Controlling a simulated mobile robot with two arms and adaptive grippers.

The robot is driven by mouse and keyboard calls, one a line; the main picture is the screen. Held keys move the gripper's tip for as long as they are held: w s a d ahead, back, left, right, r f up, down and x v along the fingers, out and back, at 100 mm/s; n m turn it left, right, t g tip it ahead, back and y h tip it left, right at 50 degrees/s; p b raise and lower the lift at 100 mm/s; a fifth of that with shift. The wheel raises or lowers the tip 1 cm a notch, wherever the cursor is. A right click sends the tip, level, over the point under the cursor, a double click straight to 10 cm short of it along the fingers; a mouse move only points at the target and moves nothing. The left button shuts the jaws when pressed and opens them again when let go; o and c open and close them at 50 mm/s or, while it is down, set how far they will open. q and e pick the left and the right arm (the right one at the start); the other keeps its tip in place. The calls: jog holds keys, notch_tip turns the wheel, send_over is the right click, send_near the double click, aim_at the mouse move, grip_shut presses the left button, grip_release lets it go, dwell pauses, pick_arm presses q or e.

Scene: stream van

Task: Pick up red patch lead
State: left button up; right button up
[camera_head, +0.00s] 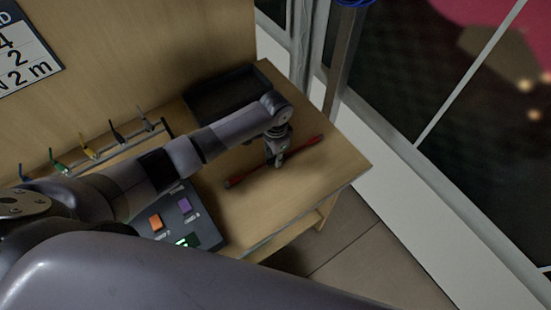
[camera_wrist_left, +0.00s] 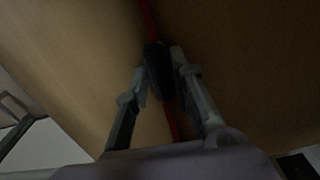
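The red patch lead (camera_head: 300,147) lies slantwise across the right part of the wooden desk, with dark parts near its middle. In the left wrist view the red lead (camera_wrist_left: 148,18) runs between my fingers, and a black part of it sits between the fingertips. My left gripper (camera_head: 277,160) points down over the middle of the lead. In the left wrist view my left gripper (camera_wrist_left: 159,72) has its two fingertips against the sides of the black part, with no clear gap. The lead looks at desk level. My right gripper is not in view.
A dark open tray (camera_head: 212,98) stands at the desk's back. A rack holds several coloured leads, among them a yellow one (camera_head: 88,146). A control box (camera_head: 203,228) with coloured buttons sits at the front. Bare desk (camera_head: 340,168) lies right of the lead.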

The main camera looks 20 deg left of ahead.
pick_arm(q)
grip_shut()
jog(key=shift+r, duration=0.15)
